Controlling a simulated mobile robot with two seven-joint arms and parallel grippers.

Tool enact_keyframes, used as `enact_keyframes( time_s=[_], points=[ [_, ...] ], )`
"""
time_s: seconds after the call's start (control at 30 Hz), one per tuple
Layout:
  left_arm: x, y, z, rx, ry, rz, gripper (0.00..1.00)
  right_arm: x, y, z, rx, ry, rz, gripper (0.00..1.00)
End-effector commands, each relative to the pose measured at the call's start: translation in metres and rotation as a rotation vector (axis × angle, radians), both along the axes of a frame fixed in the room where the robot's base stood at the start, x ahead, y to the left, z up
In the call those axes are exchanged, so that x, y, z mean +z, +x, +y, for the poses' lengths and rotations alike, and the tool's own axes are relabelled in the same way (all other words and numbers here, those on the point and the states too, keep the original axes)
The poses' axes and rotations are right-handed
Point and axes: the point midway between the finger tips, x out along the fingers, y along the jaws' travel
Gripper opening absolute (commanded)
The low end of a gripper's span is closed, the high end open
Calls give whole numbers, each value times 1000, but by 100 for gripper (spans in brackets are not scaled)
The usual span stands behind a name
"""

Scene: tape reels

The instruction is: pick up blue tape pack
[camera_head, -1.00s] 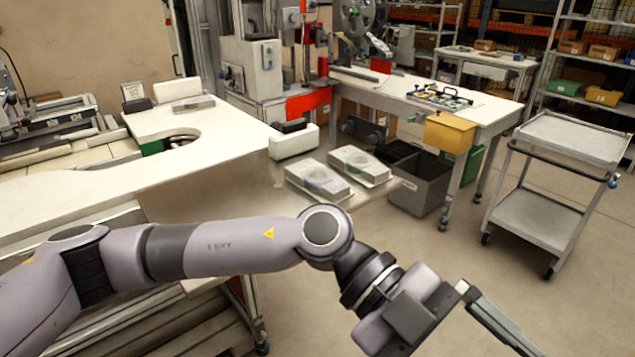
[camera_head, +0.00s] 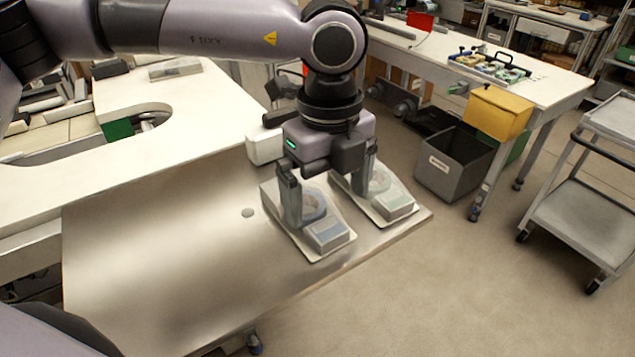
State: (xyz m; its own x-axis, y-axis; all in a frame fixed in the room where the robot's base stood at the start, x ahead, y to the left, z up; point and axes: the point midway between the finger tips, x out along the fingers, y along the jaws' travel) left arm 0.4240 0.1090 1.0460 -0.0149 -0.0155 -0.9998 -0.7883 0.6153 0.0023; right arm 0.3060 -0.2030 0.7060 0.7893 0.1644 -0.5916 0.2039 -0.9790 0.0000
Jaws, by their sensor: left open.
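The blue tape pack (camera_head: 326,236) lies on the near left of two similar packs on the metal table, a flat tray-like pack with a bluish round reel and a bluish block at its front end. My left gripper (camera_head: 330,208) is open and points down over the packs. Its left finger is in front of the blue pack's reel and hides part of it. Its other finger overlaps the second pack, which looks greenish (camera_head: 396,204). I cannot tell whether the fingers touch either pack. My right gripper is not in view.
A grey bin (camera_head: 450,170), a yellow box (camera_head: 498,112) and a cart (camera_head: 580,215) stand to the right.

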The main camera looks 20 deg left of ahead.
Motion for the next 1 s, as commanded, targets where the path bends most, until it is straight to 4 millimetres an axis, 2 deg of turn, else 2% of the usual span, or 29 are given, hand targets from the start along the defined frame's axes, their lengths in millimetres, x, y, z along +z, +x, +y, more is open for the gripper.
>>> enact_keyframes(
  time_s=[0.17, 0.6, 0.87, 0.9, 0.97, 1.0],
  points=[
    [-7, 3, 5, 18, 20, -12, 100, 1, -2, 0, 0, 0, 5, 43],
    [-64, 0, 7, 16, 17, -10, 100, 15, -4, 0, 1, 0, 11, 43],
    [-69, 1, 7, 16, 16, -13, 100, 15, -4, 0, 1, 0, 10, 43],
    [-69, 1, 7, 15, 15, -13, 97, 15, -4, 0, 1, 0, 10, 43],
    [-69, 1, 7, 16, 15, -13, 77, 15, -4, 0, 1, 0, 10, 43],
    [-69, 1, 7, 16, 15, -13, 64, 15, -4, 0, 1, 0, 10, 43]
  ],
)
